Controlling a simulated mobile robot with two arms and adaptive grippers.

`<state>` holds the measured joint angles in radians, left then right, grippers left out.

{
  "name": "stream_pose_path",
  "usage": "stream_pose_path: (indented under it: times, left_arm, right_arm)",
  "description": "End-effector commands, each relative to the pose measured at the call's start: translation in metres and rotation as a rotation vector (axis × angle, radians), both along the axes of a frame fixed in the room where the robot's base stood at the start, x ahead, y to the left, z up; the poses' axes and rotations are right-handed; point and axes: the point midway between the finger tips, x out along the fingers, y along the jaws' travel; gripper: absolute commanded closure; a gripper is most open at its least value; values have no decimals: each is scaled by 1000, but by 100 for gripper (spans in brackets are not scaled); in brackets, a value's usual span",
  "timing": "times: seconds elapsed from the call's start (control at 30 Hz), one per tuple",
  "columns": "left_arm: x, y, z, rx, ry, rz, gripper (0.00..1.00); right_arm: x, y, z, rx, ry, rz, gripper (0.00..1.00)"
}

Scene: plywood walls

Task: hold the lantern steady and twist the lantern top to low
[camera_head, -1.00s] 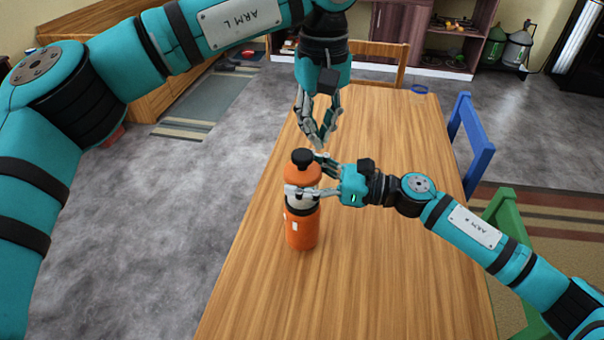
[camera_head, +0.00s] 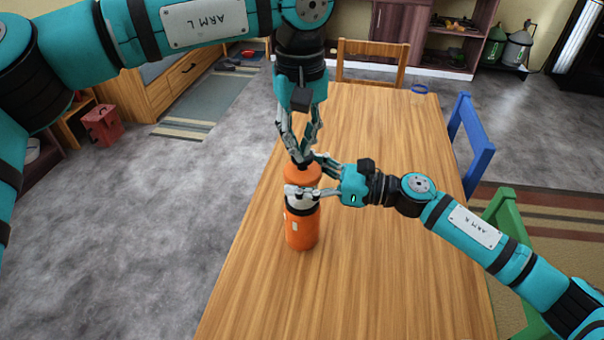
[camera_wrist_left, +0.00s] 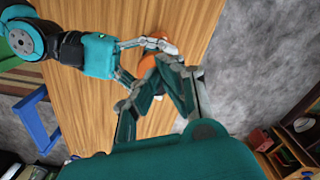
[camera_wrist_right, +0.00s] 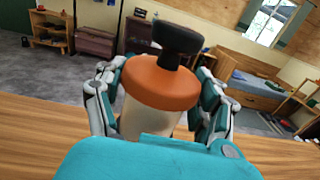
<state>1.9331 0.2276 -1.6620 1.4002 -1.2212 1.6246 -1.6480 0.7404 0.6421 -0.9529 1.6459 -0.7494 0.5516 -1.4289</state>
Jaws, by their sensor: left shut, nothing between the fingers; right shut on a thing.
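The lantern (camera_head: 302,232) is an upright orange cylinder on the wooden table, with a pale middle band and an orange cap. Its black top knob (camera_wrist_right: 178,40) stands clear in the right wrist view. My right gripper (camera_head: 308,190) is shut around the lantern's pale upper body, fingers on both sides, below the cap. In the left wrist view the lantern (camera_wrist_left: 148,62) is partly hidden behind those fingers.
The wooden table (camera_head: 390,270) is bare around the lantern. A blue chair (camera_head: 470,145) and a green chair (camera_head: 503,220) stand along the right side, and a wooden chair (camera_head: 372,60) at the far end.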

Motion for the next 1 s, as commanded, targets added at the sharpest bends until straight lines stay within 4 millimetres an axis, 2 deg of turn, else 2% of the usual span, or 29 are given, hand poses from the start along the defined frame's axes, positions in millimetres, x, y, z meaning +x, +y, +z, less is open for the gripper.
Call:
stream_pose_path:
  times: [0.1, 0.33, 1.0]
  left_arm:
    - [-1, 0, -17, 0, 3, -1, 100]
    - [-1, 0, -35, -1, 2, -1, 100]
    - [1, -1, -40, 0, 1, -1, 100]
  right_arm:
    - [0, -1, -5, -7, 6, -2, 85]
    - [0, -1, -5, -7, 5, -3, 85]
    - [0, -1, -5, -7, 3, -1, 85]
